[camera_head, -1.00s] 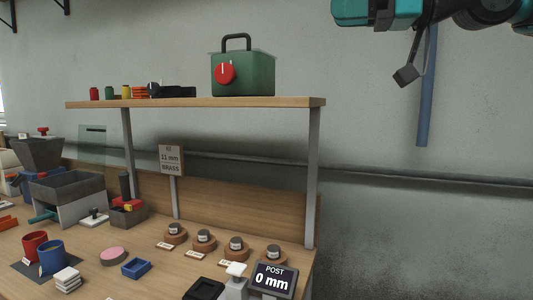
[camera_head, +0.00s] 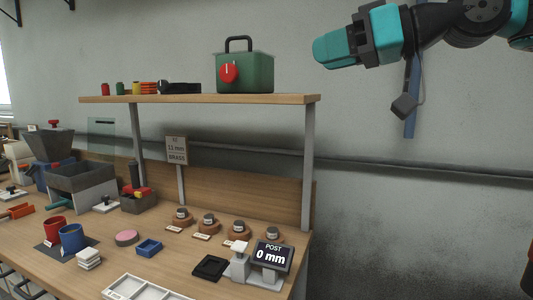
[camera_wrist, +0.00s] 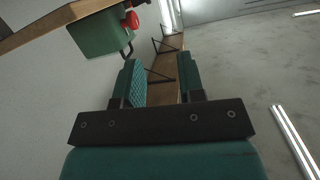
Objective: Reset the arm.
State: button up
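My gripper (camera_head: 330,49) is at the upper right in the head view, raised above the bench and to the right of the shelf, pointing left. In the wrist view, my gripper (camera_wrist: 160,82) shows two teal fingers with a clear gap between them and nothing held. Beyond the fingers, the wrist view shows the green box with a red knob (camera_wrist: 102,36) at the upper left, apart from the fingers. The head view shows the same green box (camera_head: 245,75) on the shelf.
The wooden shelf (camera_head: 200,99) stands over the bench (camera_head: 190,246). On the bench are a display reading "POST 0 mm" (camera_head: 273,256), red and blue cups (camera_head: 72,238), a white tray (camera_head: 145,288) and a hopper (camera_head: 48,145).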

jog(key=s+d+f+m+g+h+p, duration=0.2)
jog(key=s+f+g+h+p, duration=0.1)
jog(key=s+f, duration=0.8)
jog(key=s+d+f+m+g+h+p, duration=0.2)
jog(key=s+f+h, duration=0.4)
jog(key=s+f, duration=0.5)
notch_tip(320, 180, down, 3)
jog(key=shift+d+r+g+h+p, duration=0.15)
jog(key=shift+d+g+h+p, duration=0.2)
jog(key=shift+d+g, duration=0.45)
jog(key=shift+a, duration=0.2)
